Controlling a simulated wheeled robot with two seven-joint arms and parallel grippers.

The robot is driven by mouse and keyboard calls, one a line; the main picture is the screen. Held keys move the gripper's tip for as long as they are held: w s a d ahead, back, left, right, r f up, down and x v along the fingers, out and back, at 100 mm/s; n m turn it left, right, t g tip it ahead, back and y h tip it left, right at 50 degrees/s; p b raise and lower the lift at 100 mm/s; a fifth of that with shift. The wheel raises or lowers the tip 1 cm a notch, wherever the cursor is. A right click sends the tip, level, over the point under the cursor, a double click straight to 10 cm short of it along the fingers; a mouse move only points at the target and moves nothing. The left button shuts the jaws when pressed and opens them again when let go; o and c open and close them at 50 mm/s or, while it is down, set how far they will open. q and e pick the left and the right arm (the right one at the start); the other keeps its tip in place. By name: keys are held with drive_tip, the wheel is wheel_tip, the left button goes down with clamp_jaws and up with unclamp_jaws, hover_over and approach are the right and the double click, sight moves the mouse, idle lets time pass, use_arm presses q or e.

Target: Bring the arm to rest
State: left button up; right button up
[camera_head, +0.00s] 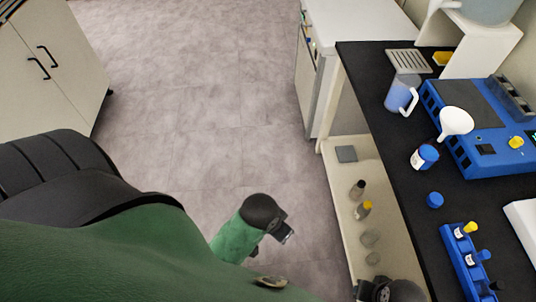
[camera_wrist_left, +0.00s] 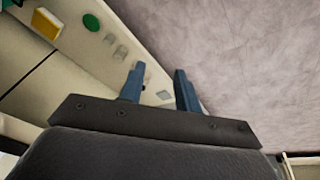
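In the left wrist view, my left gripper (camera_wrist_left: 158,72) shows two blue fingers standing apart with nothing between them. Floor and a pale shelf with small items lie beyond the fingers. In the head view, a green arm part of mine with a dark end hangs above the floor at lower centre. Another dark part shows at the bottom edge near the shelf; I cannot tell which arm it belongs to. No fingers of my right gripper can be made out.
A black worktop (camera_head: 375,115) at right holds a blue device (camera_head: 465,155), a beaker (camera_head: 400,95), a white funnel (camera_head: 456,122), a blue-capped bottle (camera_head: 425,157) and a blue rack (camera_head: 467,262). Small bottles stand on the lower shelf (camera_head: 345,205). Floor (camera_head: 200,80) is clear; cabinet (camera_head: 45,60) at left.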

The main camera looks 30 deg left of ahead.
use_arm(q)
drive_tip(key=s, duration=0.1)
drive_tip(key=s+a, duration=0.1)
drive_tip(key=s, duration=0.1)
drive_tip(key=shift+s+a+f+g, duration=0.2)
drive_tip(key=shift+a+f+g, duration=0.1)
drive_tip(key=shift+g, duration=0.1)
